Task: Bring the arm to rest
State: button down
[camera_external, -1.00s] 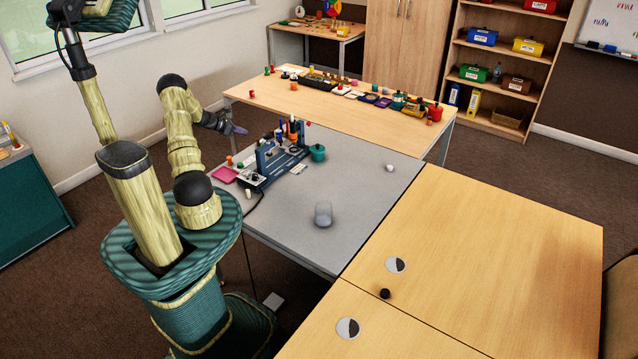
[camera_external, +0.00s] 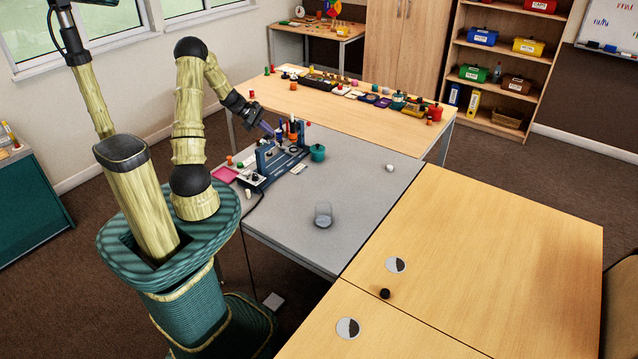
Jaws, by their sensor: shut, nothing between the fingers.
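My gripper (camera_external: 266,129) is at the end of my bent arm, above the back left part of the grey table (camera_external: 365,195). Its fingers are shut with nothing between them. They point down and to the right, close to a blue device (camera_external: 268,158) that stands on the grey table. From this angle I cannot tell the exact gap between the fingertips and the device. My upper arm stands nearly upright and the forearm slopes down to the right.
A wooden table (camera_external: 300,97) with many small objects stands behind. A black knob (camera_external: 385,294) lies on the front wooden table.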

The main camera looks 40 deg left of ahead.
jog(key=s+d+r+m+g+y+p, duration=0.1)
jog(key=s+d+r+m+y, duration=0.2)
jog(key=s+d+m, duration=0.3)
jog(key=s+d+r+m+g+y+p, duration=0.1)
jog(key=s+d+r+m+y+p, duration=0.1)
jog(key=s+d+r+m+y, duration=0.2)
jog(key=s+d+r+m, duration=0.1)
jog(key=s+d+m, duration=0.2)
jog(key=s+m, duration=0.5)
jog(key=shift+s+d+r+m, duration=0.2)
jog(key=shift+s+m, duration=0.15)
jog(key=shift+m, duration=1.15)
dwell(0.5)
